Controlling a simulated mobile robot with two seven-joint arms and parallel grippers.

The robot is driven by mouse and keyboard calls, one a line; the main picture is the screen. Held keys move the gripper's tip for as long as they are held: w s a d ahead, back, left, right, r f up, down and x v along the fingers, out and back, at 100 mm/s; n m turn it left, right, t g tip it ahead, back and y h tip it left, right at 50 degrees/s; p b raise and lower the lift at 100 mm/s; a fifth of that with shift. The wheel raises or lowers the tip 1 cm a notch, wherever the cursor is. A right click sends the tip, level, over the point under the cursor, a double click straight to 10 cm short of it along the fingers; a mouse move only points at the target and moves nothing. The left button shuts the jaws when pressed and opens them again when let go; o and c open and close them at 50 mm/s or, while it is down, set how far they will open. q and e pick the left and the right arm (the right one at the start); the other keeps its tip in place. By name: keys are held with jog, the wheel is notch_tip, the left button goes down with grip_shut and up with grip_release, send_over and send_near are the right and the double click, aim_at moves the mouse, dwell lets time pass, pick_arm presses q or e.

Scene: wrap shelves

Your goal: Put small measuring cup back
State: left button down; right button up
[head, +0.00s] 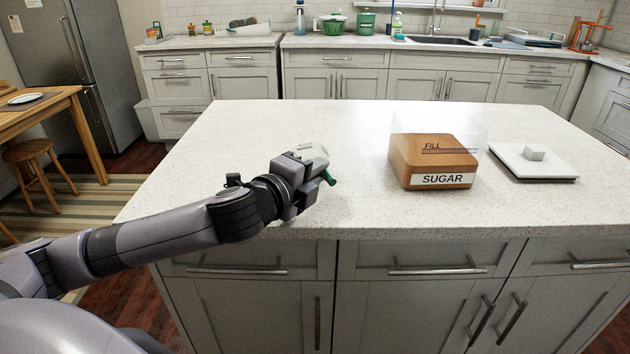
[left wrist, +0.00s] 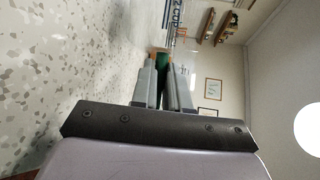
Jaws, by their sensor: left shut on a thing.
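A small clear measuring cup (head: 313,151) with a green handle (head: 329,178) is at my left gripper (head: 316,172), over the island counter's left half. In the left wrist view the green handle (left wrist: 164,64) lies between the two fingers of the left gripper (left wrist: 166,75), which is shut on it. The gripper hides part of the cup in the head view. I cannot tell whether the cup touches the counter. My right gripper is not in view.
A clear box of brown contents labelled SUGAR (head: 432,162) stands right of the gripper on the island counter (head: 240,135). A white square lid (head: 552,170) with a knob lies further right. The counter between gripper and box is clear. A wooden stool (head: 35,160) is at left.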

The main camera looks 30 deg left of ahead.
pick_arm(q)
jog(key=shift+f, duration=0.55)
jog(key=c, duration=1.1)
grip_release()
jog(key=shift+f, duration=0.1)
